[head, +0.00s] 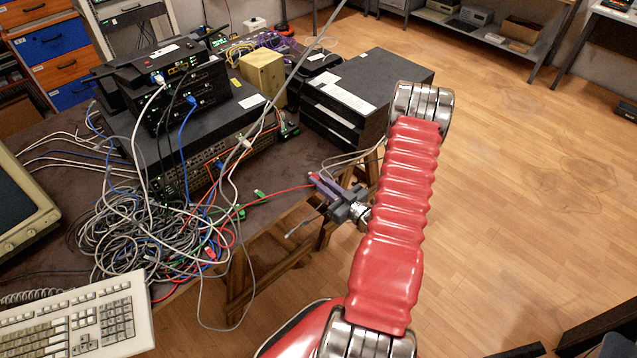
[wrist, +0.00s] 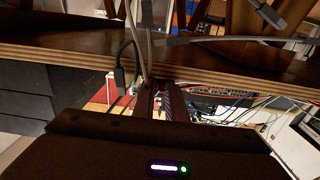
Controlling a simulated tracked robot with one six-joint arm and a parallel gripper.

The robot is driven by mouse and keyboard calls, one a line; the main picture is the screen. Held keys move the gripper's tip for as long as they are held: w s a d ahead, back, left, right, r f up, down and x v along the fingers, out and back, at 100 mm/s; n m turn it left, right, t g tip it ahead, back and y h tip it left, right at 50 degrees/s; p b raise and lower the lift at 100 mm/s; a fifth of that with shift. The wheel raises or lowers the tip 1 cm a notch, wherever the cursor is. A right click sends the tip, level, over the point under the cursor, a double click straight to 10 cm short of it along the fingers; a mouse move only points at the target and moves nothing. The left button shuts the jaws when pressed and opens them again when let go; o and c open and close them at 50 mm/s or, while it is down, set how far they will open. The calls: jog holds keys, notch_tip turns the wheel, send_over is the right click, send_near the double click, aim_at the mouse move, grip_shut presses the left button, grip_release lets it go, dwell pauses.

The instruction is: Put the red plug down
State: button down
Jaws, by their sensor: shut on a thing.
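My gripper (head: 324,184) is beside the right edge of the equipment table, at the end of my red arm. A red cable (head: 278,192) runs from the table to the jaws, which are shut on its end. The red plug itself is hidden or too small to make out between the fingers. In the wrist view my dark gripper body fills the bottom, with the fingers (wrist: 160,101) pointing up the picture; the plug cannot be told apart there.
The table (head: 50,130) carries stacked network devices (head: 185,120), a large cable tangle (head: 150,235), a beige box (head: 263,75) and black stacked units (head: 360,95). A keyboard (head: 80,318) lies at front left. Small green plugs (head: 259,194) lie near the table edge. Wooden floor (head: 520,170) is open at right.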

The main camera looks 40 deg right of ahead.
jog(key=shift+s+f, duration=0.1)
jog(key=shift+f, duration=0.65)
jog(key=c, duration=1.8)
grip_release()
jog(key=shift+r, duration=0.6)
jog(key=s, duration=1.1)
jog(key=shift+s+d+r, duration=0.15)
jog(key=shift+s, duration=0.25)
jog(key=shift+w, duration=0.1)
